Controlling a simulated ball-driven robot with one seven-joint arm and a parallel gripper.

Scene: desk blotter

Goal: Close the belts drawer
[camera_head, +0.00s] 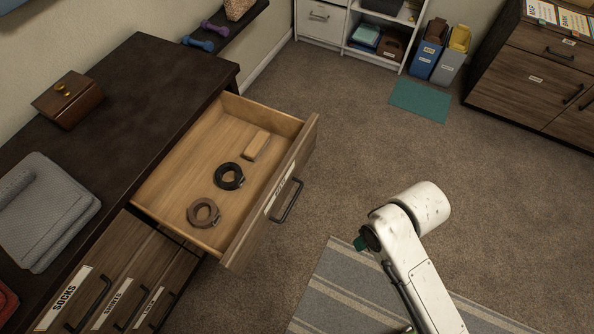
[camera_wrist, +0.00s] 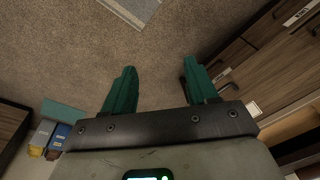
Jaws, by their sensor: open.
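The belts drawer (camera_head: 180,176) is pulled far out of the dark desk in the head view. Two coiled belts, one black (camera_head: 229,176) and one brown (camera_head: 203,212), and a small wooden block (camera_head: 256,146) lie in it. Its front carries a white label, partly unreadable, and a dark bar handle (camera_head: 287,201). My gripper (camera_head: 360,243) is to the right of the drawer front, apart from it, mostly hidden by my white wrist. In the wrist view my gripper (camera_wrist: 160,82) has its green fingers spread with nothing between them; wooden fronts show at the right.
Closed drawers labelled SOCKS (camera_head: 75,298) and others sit below left. The desk top (camera_head: 130,90) holds a wooden box (camera_head: 68,100) and folded grey cloth (camera_head: 45,210). A striped rug (camera_head: 350,290) lies below my arm. Carpet right of the drawer is clear.

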